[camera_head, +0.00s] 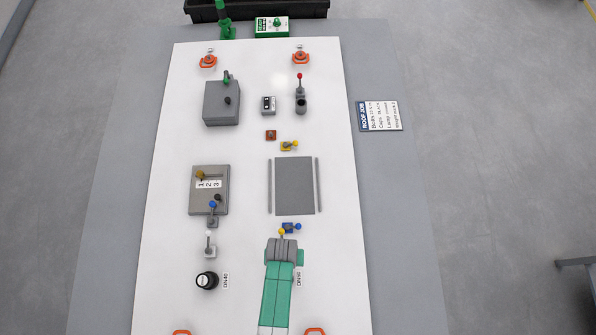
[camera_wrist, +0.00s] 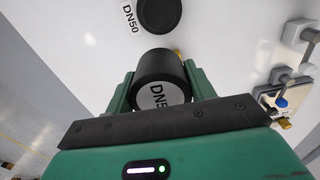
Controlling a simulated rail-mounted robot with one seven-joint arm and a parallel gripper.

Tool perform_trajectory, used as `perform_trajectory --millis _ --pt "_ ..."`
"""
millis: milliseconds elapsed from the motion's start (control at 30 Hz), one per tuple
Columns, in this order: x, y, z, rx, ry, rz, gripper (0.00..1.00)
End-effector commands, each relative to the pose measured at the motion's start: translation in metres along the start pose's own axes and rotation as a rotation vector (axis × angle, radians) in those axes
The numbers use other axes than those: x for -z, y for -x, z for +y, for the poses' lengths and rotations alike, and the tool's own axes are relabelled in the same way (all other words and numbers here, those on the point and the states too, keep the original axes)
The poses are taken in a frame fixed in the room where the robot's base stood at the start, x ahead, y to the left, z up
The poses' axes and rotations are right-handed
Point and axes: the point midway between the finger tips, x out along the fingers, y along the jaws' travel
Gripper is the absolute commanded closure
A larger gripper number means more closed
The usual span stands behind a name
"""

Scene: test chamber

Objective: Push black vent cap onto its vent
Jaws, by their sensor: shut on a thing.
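My gripper (camera_wrist: 160,88) is shut on a black cylindrical cap (camera_wrist: 158,66), with a green finger on each side. The cap's white end carries a partly hidden label that begins "DN5". Beyond the cap in the wrist view is a round black vent (camera_wrist: 159,14) on the white panel, beside a "DN50" label (camera_wrist: 130,19). The held cap looks apart from this vent, though the height between them is hard to judge.
A black white-topped cylinder (camera_head: 207,281) stands by the DN40 label (camera_head: 226,281). A grey plate (camera_head: 294,186) lies farther up the white panel (camera_head: 160,240).

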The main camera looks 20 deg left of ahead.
Motion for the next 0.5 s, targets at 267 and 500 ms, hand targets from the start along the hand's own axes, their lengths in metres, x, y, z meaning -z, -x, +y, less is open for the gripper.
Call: perform_trajectory --millis 267,500 --pt "-0.057 0.017 -0.012 0.000 0.048 0.001 0.69" --pt "-0.060 0.013 -0.013 0.000 0.051 0.001 0.69"
